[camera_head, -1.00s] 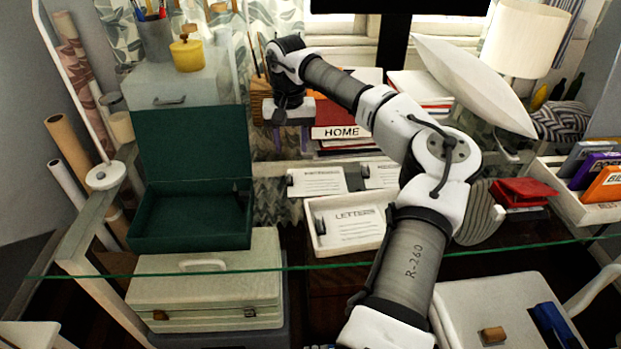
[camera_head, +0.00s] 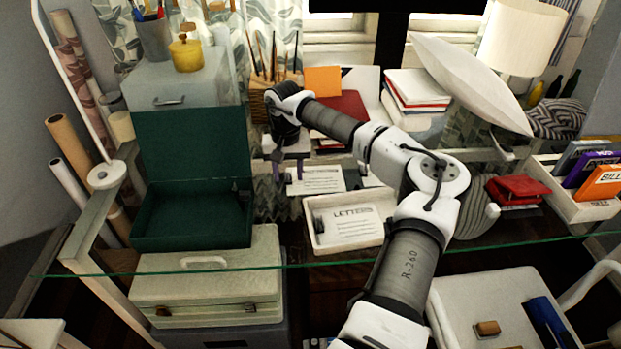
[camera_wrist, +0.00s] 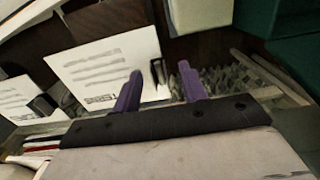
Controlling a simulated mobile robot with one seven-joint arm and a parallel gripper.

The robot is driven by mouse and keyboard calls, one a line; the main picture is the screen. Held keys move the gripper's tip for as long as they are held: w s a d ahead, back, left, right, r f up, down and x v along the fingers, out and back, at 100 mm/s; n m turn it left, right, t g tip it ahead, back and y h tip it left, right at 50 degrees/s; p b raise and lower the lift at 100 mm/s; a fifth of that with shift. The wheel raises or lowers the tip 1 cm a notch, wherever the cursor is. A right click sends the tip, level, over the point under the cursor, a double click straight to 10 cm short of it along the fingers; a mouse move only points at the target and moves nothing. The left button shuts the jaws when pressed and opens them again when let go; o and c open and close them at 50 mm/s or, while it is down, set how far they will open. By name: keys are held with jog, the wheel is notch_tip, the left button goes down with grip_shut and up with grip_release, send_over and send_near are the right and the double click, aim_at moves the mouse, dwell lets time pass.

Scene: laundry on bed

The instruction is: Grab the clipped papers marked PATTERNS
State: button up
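A white sheet with a black clip at one end (camera_head: 318,180) lies flat on the desk behind the LETTERS tray; its heading is too small to read. It also shows in the wrist view (camera_wrist: 105,68), with the heading upside down and unclear. A second clipped sheet (camera_wrist: 14,102) lies beside it; in the head view my arm covers most of it. My gripper (camera_head: 289,171) points down at the first sheet's clip end. In the wrist view my gripper's purple fingers (camera_wrist: 158,82) are apart, with the black clip (camera_wrist: 157,71) showing between them. Contact cannot be told.
The white LETTERS tray (camera_head: 312,228) stands just in front. An open green box (camera_head: 192,215) is at left. Books and a pot of brushes (camera_head: 258,100) stand behind. A glass edge crosses the foreground. A red stack (camera_head: 517,189) and a file box (camera_head: 570,206) are at right.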

grip_shut()
